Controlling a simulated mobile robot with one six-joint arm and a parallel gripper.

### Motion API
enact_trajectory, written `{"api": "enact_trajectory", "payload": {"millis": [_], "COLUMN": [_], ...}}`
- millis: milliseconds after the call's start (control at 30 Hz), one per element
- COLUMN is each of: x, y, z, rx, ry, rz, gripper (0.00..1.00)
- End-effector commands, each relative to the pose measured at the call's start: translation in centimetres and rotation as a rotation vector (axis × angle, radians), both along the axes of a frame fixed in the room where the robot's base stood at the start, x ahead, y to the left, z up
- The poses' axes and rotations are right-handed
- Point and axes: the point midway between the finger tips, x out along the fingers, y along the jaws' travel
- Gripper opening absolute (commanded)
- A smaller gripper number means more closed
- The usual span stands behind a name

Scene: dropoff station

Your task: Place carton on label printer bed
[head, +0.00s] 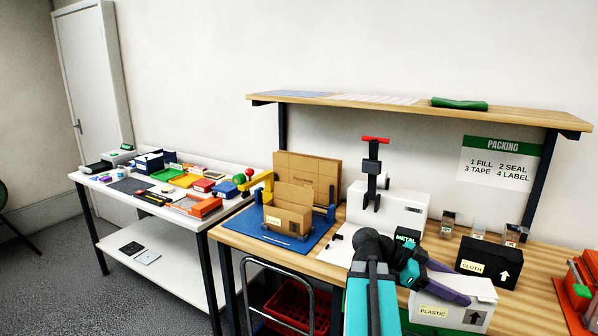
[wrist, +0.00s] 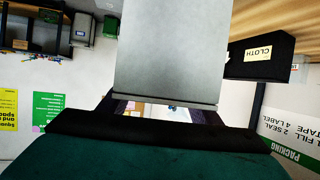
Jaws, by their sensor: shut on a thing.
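An open brown cardboard carton (head: 287,215) stands upright on a blue mat (head: 265,241) on the wooden bench. My gripper (head: 448,283), with dark purple fingers, is well to the right of it, shut at a white box labelled PLASTIC (head: 435,312). In the wrist view a plain pale grey face (wrist: 167,50), apparently this box, fills the middle just past the dark fingers. Whether the box is lifted is not clear. A white machine (head: 400,203) with a dark upright and red handle stands behind my arm. I cannot tell if it is the label printer; its front is partly hidden.
A black box labelled CLOTH (head: 490,258) stands close behind the white box. Small clear containers stand behind. A shelf (head: 420,104) overhangs the bench. Orange bins (head: 582,285) are at the right. The left table (head: 165,195) is crowded.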

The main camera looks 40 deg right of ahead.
Motion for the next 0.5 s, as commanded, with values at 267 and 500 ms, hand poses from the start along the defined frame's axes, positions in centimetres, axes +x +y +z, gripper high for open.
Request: {"api": "enact_trajectory", "payload": {"millis": [267, 500], "x": [6.2, 11.4], "y": [2.3, 4.5], "z": [-0.6, -1.2], "rx": [-0.001, 0.0], "ry": [0.001, 0.0], "rz": [0.133, 0.263], "gripper": [0.2, 0.2]}}
